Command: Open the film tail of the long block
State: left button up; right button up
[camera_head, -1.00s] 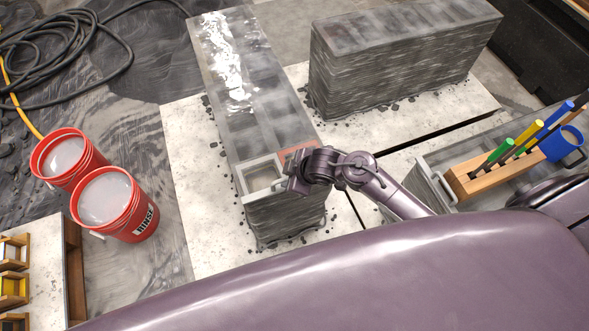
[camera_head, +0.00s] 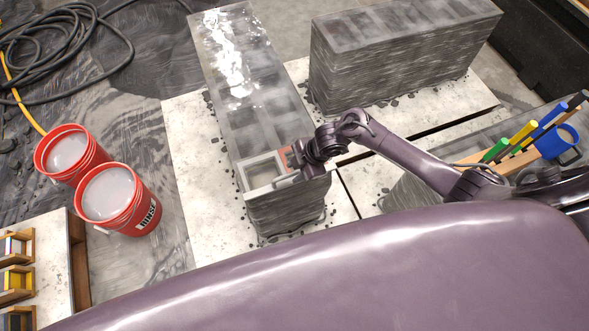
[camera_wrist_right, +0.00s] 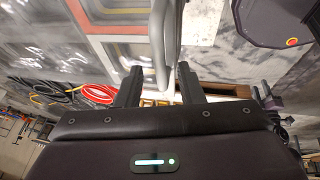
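The long block (camera_head: 262,105) is the grey layered wall running from top left to the middle in the head view. Shiny clear film (camera_head: 226,60) lies over its far top. A square open cell (camera_head: 262,170) and a reddish patch (camera_head: 286,157) are at its near end. My right gripper (camera_head: 292,168) is at this near end. In the right wrist view its two fingers (camera_wrist_right: 158,85) stand apart. A grey, narrow, folded strip (camera_wrist_right: 163,50) hangs between them, with a gap at the left finger; I cannot tell if it is the film tail. My left gripper is not in view.
A second grey block (camera_head: 400,60) stands at the right on a pale slab (camera_head: 440,108). Two red buckets (camera_head: 120,200) stand at the left, near a coiled black hose (camera_head: 60,45). A wooden rack (camera_head: 505,165) with coloured handles and a blue mug (camera_head: 556,143) are at the right.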

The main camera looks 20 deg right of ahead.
jog(key=shift+a+f, duration=0.2)
jog(key=shift+f, duration=0.25)
jog(key=shift+c, duration=0.2)
grip_shut()
jog(key=shift+w, duration=0.15)
jog(key=w+b, duration=0.7)
jog(key=w, duration=0.2)
jog(key=w+b, duration=0.4)
jog(key=w, duration=0.1)
jog(key=shift+w+a+f+b, duration=0.1)
jog(key=shift+a+f+b, duration=0.1)
jog(key=shift+a+b, duration=0.15)
jog(key=shift+w+r+b, duration=0.2)
jog(key=shift+w+b, duration=0.25)
jog(key=shift+w, duration=0.15)
